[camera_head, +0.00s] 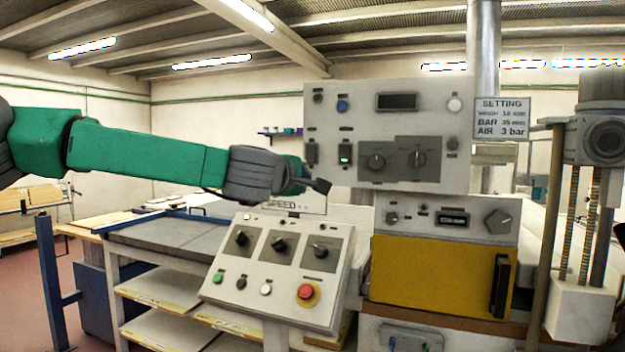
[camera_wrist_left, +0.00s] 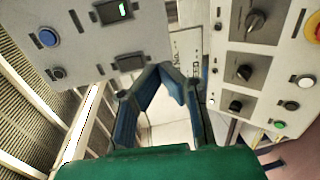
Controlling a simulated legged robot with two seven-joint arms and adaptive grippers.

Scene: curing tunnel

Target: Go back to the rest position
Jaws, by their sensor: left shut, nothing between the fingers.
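My left arm comes in from the left in the head view, green with a grey wrist. My left gripper (camera_head: 318,186) is shut and empty, in front of the lower left part of the upright control panel (camera_head: 420,95) and above the sloped control panel (camera_head: 285,262). In the left wrist view the fingers of the left gripper (camera_wrist_left: 168,72) meet at their tips with nothing between them. A green-lit rocker switch (camera_head: 345,154) is on the upright panel, right of the gripper; it also shows in the left wrist view (camera_wrist_left: 117,10). My right gripper is not in view.
The sloped panel has knobs, several buttons and a red emergency stop (camera_head: 308,292). A yellow cabinet door (camera_head: 430,275) and a setting sign (camera_head: 502,118) are at the right. A grey-topped table (camera_head: 170,238) stands behind at the left. Space above the arm looks clear.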

